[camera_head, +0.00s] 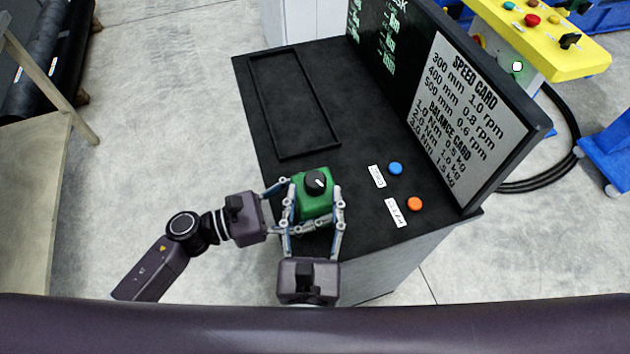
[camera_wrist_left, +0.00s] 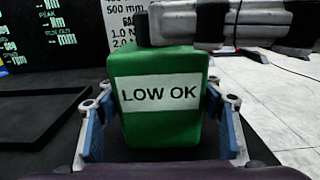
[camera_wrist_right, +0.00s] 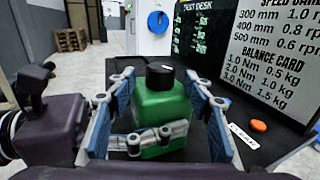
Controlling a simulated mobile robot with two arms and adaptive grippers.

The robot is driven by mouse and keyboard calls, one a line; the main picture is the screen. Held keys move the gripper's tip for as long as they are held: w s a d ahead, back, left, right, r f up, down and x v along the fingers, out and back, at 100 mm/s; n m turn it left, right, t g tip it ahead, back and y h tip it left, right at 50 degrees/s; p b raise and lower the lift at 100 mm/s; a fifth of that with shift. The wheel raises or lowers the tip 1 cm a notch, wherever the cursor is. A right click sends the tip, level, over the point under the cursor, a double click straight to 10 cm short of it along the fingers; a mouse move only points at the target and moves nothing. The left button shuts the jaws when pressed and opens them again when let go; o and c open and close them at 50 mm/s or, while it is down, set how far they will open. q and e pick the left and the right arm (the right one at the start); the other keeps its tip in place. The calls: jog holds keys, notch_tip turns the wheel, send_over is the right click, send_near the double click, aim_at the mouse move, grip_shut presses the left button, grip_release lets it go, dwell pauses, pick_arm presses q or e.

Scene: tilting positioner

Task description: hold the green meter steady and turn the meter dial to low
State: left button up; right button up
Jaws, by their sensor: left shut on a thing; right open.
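The green meter (camera_head: 312,205) stands on the black desk near its front edge. It has a black dial (camera_head: 316,181) with a white mark on top. In the left wrist view the meter's face (camera_wrist_left: 160,130) carries a white label reading "LOW OK". My left gripper (camera_head: 288,209) is shut on the meter, its blue pads at both sides. My right gripper (camera_head: 315,198) is open around the meter, one finger on each side. In the right wrist view the dial (camera_wrist_right: 160,77) sits between and beyond its fingers, not gripped. The left fingers cross in front of the meter there.
A black shallow tray (camera_head: 262,105) lies empty at the desk's far left. A blue button (camera_head: 396,168) and an orange button (camera_head: 414,204) with white labels sit right of the meter. A tall panel (camera_head: 470,125) with a speed and balance card bounds the desk's right side.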

jog(key=s, duration=0.8)
jog(key=shift+a, duration=0.2)
pick_arm(q)
jog(key=o, duration=1.1)
jog(key=shift+w, duration=0.1)
jog(key=o, duration=0.4)
pick_arm(e)
jog(key=shift+w, duration=0.1)
